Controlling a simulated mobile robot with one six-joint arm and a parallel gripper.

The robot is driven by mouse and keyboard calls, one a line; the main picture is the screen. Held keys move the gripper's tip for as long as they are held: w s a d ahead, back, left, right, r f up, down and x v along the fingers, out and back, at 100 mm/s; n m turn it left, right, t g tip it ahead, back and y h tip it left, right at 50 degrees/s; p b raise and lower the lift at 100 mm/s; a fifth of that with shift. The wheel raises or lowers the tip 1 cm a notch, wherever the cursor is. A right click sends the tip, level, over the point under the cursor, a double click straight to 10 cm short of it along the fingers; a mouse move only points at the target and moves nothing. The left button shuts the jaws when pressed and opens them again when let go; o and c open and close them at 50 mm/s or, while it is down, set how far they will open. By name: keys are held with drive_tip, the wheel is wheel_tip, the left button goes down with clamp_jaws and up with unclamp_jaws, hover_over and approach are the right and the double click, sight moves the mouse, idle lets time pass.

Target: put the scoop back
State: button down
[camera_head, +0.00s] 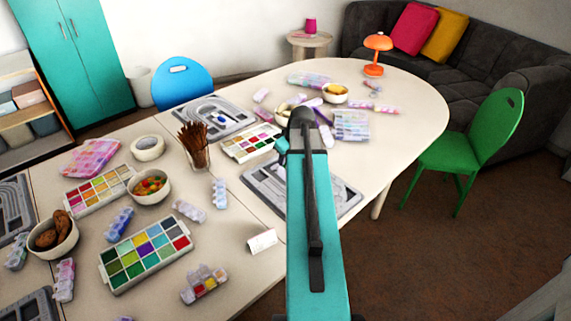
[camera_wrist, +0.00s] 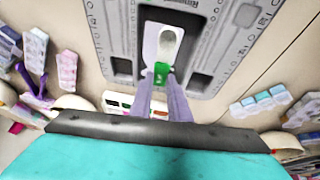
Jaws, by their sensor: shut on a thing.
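In the wrist view, the two grey-purple fingers of my gripper (camera_wrist: 161,82) are shut on a small green part. This looks like the handle of the scoop (camera_wrist: 164,40), whose pale body with a rounded grey hollow extends beyond the fingertips. Behind the scoop is a grey bead board (camera_wrist: 113,28) with printed marks and dark recesses. Whether the scoop touches the board cannot be told. In the head view my teal arm hides the gripper and scoop. One grey bead board (camera_head: 262,183) lies partly behind the arm, another (camera_head: 185,122) farther back.
Colour-filled bead trays (camera_head: 146,250), a cup of brown sticks (camera_head: 196,148), bowls (camera_head: 150,187) and clear bead boxes (camera_head: 351,125) crowd the tables. An orange lamp (camera_head: 376,43) stands at the far end. A green chair (camera_head: 478,140) is at the right. The table's right end has free room.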

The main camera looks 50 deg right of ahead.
sight(285, 165)
drive_tip(key=shift+f, duration=1.4)
drive_tip(key=shift+f, duration=0.25)
drive_tip(key=c, duration=1.7)
unclamp_jaws()
drive_tip(key=shift+o, duration=0.2)
drive_tip(key=shift+r, duration=0.1)
drive_tip(key=shift+r+p, duration=0.15)
drive_tip(key=shift+p, duration=0.15)
drive_tip(key=b+v, duration=0.1)
drive_tip(key=v, duration=1.1)
